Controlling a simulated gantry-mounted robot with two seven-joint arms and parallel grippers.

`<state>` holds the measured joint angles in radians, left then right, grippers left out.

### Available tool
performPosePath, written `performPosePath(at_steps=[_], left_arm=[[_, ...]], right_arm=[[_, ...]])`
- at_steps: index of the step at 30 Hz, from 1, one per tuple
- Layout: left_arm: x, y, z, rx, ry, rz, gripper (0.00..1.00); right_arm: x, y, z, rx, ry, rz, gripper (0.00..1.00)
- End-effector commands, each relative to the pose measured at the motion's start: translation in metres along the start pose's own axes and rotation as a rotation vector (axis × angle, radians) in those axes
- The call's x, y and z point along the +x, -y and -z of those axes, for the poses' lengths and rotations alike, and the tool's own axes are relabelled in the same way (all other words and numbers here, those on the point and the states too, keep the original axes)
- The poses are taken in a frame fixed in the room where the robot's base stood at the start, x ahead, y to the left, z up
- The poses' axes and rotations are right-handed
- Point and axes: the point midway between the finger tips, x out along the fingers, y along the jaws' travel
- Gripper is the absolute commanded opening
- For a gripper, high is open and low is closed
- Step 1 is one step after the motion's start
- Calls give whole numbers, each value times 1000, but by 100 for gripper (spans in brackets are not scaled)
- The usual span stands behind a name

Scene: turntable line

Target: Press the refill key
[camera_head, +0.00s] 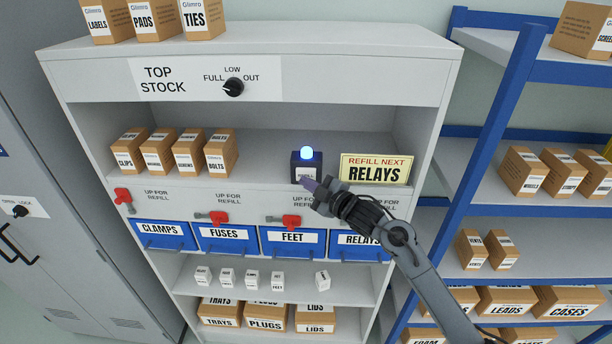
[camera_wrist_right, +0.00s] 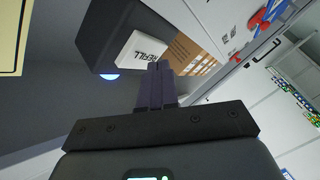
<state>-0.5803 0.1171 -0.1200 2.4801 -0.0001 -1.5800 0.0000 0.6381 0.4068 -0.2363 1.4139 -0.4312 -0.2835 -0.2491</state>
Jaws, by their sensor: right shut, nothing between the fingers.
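The refill key (camera_head: 306,174) is a white plate on the front of a dark box (camera_head: 298,158) with a lit blue lamp (camera_head: 306,152) on top. The box stands on the open shelf of the cabinet. In the right wrist view the key (camera_wrist_right: 138,48) shows its REFILL label, partly covered by my fingers. My right gripper (camera_head: 309,185) is shut and empty, its purple fingertips right at the lower part of the key. In the wrist view the fingertips (camera_wrist_right: 158,66) overlap the key's edge; I cannot tell whether they touch it. My left gripper is not in view.
A yellow sign (camera_head: 375,169) reading REFILL NEXT RELAYS stands right of the box. Several cartons (camera_head: 188,151) stand to the left. Below are red levers (camera_head: 292,222) and blue bins (camera_head: 293,241). A blue-framed rack (camera_head: 490,130) stands at the right.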

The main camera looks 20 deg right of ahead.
Motion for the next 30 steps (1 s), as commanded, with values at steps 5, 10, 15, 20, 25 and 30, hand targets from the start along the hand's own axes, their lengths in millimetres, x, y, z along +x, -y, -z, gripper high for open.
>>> performPosePath(at_steps=[5, 10, 15, 20, 25, 30], left_arm=[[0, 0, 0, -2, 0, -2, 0], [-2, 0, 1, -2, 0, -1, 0], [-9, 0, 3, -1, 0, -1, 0], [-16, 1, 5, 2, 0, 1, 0], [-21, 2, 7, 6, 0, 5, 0], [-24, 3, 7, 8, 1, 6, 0]], right_arm=[[0, 0, 0, 0, 0, 0, 0], [-2, 1, 2, 0, 0, 0, 0], [-11, 8, 9, -1, -1, 2, 0], [-23, 15, 18, 0, -1, 1, 0], [-34, 24, 25, -1, -1, 1, 0], [-40, 29, 30, 0, -1, 1, 0]])
